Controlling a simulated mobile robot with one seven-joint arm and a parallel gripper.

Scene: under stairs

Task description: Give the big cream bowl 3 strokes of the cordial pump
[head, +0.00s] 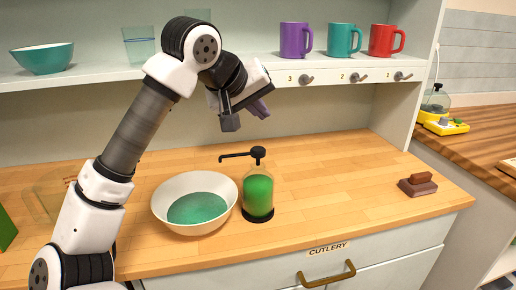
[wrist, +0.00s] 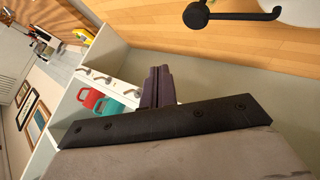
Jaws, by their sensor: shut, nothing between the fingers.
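The big cream bowl (head: 180,188) stands on the wooden counter with green liquid in it. The cordial pump (head: 258,197), a clear bottle of green liquid with a black top, stands just right of the bowl. Its black spout points left, over the bowl's right part. The pump head is up, with some stem showing below it. My gripper (head: 262,108) is shut and empty, above the pump and apart from it. In the wrist view the shut purple-grey fingers (wrist: 158,82) show, with the black pump head (wrist: 196,15) at the top and part of the bowl (wrist: 305,10) in the corner.
A shelf behind holds a teal bowl (head: 43,58), glasses, and purple (head: 295,40), teal (head: 343,40) and red (head: 386,40) mugs above numbered hooks. A brown brush-like block (head: 417,184) lies on the right of the counter. The counter between pump and block is clear.

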